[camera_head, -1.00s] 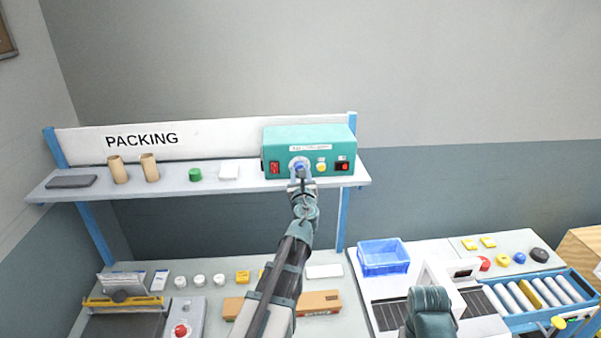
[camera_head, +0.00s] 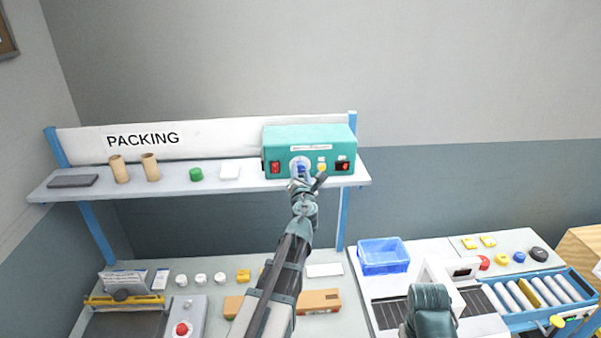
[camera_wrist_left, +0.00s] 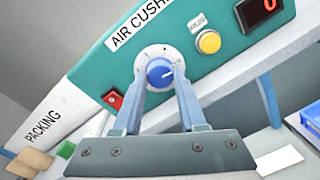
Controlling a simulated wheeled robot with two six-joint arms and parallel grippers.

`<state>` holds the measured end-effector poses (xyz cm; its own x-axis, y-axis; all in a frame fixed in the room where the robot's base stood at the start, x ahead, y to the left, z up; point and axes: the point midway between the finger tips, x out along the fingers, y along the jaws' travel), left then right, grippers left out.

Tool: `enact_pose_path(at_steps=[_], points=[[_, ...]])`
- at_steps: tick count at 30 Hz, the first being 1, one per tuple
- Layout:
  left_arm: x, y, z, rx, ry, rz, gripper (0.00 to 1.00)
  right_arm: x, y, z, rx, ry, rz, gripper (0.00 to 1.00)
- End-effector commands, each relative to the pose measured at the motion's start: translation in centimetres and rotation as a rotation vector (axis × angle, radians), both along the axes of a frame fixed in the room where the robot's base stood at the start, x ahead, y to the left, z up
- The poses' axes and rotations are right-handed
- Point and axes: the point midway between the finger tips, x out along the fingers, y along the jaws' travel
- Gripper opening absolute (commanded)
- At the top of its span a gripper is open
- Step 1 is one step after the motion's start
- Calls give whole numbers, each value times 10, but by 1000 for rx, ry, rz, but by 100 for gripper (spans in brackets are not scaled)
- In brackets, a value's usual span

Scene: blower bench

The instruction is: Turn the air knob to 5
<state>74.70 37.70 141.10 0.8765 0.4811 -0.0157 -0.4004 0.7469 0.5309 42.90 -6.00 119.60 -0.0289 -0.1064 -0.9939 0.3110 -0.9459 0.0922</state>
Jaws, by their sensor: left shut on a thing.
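The teal air cushion box (camera_head: 285,140) stands on the right end of the shelf. Its blue air knob (camera_head: 301,168) sits on a round white dial; it also shows in the wrist view (camera_wrist_left: 159,71). The knob's white pointer line points right and slightly up in the wrist view; the dial marks are too small to read. My left gripper (camera_head: 306,178) is at the front of the box, rolled to a tilt. In the wrist view its two fingers (camera_wrist_left: 163,84) are shut on the knob, one on each side.
A red switch (camera_head: 275,168) is left of the knob; a yellow button (camera_head: 321,167) and a red-digit display (camera_head: 343,166) are to its right, close to my gripper. Cardboard tubes (camera_head: 119,169) and a green cap (camera_head: 196,174) stand farther left on the shelf (camera_head: 75,192).

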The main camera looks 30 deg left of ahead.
Motion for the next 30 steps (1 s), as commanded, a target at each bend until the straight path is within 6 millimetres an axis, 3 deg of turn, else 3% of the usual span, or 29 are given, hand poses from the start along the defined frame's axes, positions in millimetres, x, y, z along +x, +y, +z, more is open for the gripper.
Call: enact_pose_path(at_steps=[17,18,21,23,30], points=[[-1,-1,0,24,15,-1,0,0,0,0,0,0,0,50],[-1,-1,0,24,15,-1,44,0,0,0,0,0,0,50],[0,0,0,24,15,-1,62,0,0,0,0,0,0,50],[0,0,0,24,14,0,71,0,0,0,0,0,0,50],[0,0,0,24,14,0,71,0,0,0,0,0,0,50]])
